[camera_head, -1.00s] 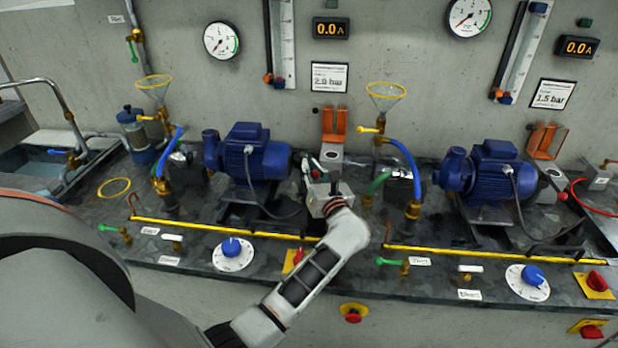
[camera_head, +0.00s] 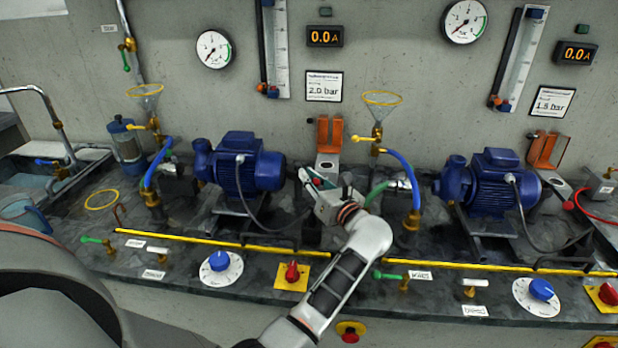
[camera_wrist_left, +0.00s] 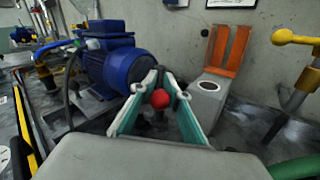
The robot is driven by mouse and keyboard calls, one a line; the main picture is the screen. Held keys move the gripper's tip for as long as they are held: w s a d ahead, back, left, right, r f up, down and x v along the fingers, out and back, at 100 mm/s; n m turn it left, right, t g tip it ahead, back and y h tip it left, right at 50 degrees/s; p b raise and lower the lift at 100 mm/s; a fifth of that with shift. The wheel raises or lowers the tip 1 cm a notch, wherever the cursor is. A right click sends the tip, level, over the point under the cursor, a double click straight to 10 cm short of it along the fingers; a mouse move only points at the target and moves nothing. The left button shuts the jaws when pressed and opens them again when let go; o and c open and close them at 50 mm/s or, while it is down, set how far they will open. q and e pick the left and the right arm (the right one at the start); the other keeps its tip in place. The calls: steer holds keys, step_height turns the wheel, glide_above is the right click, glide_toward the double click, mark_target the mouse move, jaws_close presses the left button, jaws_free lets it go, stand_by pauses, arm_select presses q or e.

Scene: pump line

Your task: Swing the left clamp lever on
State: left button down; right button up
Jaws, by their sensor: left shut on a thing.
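The left clamp lever shows as a red ball knob (camera_wrist_left: 160,98) in the left wrist view. Its shaft is hidden. My left gripper (camera_wrist_left: 159,80) has its two teal-edged fingers closed in around the knob, one on each side. My right gripper is not in view.
A yellow bar (camera_head: 215,243) runs along the bench front. The second pump (camera_head: 490,185) stands further right.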

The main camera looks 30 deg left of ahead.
arm_select(q)
steer(key=c, duration=2.2)
jaws_free()
steer(key=shift+d+f, duration=0.2)
steer(key=shift+d, duration=0.05)
steer(key=shift+a+r, duration=0.1)
steer(key=shift+r, duration=0.3)
step_height(320, 180, up, 9)
steer(key=shift+r, duration=0.2)
